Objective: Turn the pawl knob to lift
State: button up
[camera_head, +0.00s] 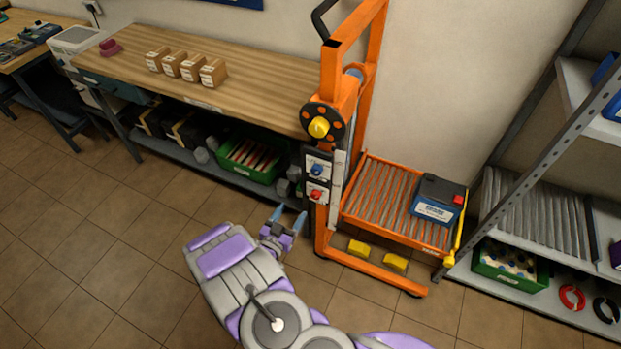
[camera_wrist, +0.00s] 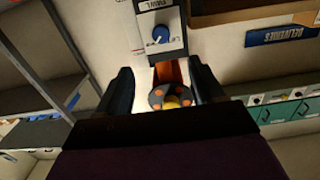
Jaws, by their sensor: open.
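The pawl knob is a blue round knob (camera_head: 317,169) on a pale plate on the orange lift's upright post. In the wrist view the blue knob (camera_wrist: 160,35) sits under the word PAWL, ahead of the fingers and about midway between them. A small pale mark shows on it; its exact setting is too small to read. My gripper (camera_head: 288,217) is open and empty, low and to the left of the post, apart from the knob. In the wrist view my gripper (camera_wrist: 161,74) shows two dark fingers spread wide.
A red knob (camera_head: 316,195) sits just below the blue one. The orange lift (camera_head: 330,240) carries a black battery (camera_head: 437,200) on its roller platform. A wooden workbench (camera_head: 255,85) stands left of the post, a metal shelf (camera_head: 520,205) right. Open tiled floor lies left.

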jog(key=b, duration=0.2)
send_near(315, 173)
jog(key=x, duration=0.8)
jog(key=shift+a+f, duration=0.1)
jog(key=shift+f, duration=0.15)
jog(key=shift+w+d+r, duration=0.1)
jog(key=shift+w+d, duration=0.15)
jog(key=shift+w, duration=0.1)
jog(key=shift+a, duration=0.1)
jog(key=c, duration=1.1)
